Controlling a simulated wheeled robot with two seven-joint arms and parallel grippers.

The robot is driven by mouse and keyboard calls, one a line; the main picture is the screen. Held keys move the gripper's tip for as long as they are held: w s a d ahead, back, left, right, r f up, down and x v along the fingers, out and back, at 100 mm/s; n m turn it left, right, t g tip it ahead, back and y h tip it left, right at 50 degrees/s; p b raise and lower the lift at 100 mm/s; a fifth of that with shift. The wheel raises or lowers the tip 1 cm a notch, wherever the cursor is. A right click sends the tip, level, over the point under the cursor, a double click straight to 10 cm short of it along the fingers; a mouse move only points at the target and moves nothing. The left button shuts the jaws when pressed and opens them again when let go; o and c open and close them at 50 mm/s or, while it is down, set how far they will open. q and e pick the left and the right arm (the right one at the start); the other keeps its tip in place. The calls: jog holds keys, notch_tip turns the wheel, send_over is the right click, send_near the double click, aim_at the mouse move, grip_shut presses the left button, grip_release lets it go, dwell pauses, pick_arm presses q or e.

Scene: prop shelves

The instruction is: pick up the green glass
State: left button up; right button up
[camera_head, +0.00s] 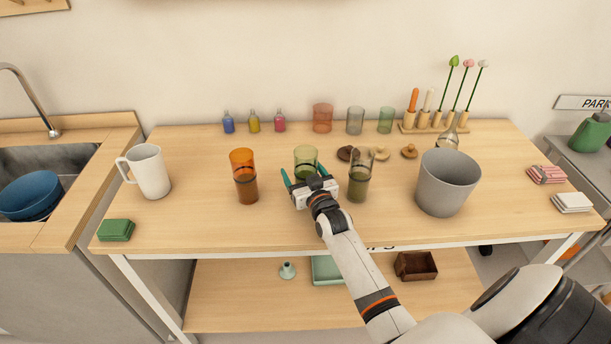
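A yellow-green glass (305,155) stands upright in the middle of the wooden table, with darker green in its lower part. My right gripper (303,174) is low in front of it, with teal fingers spread apart toward the glass's left and right sides. Its palm hides the glass's base; I cannot tell whether the fingers touch it. A clear green glass (386,120) stands at the back, and a grey-olive glass (360,180) stands just right of my gripper. My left gripper is not in view.
An amber glass (245,180) stands to the left, beside a white mug (150,171). A grey bucket (447,183) stands to the right. Wooden mushroom-like pieces (381,153) lie behind the olive glass. The front left of the tabletop is mostly clear.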

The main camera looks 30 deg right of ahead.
jog(key=shift+c, duration=0.4)
jog(key=c, duration=1.3)
jog(key=shift+o, duration=0.2)
jog(key=shift+r, duration=0.15)
notch_tip(320, 180, up, 10)
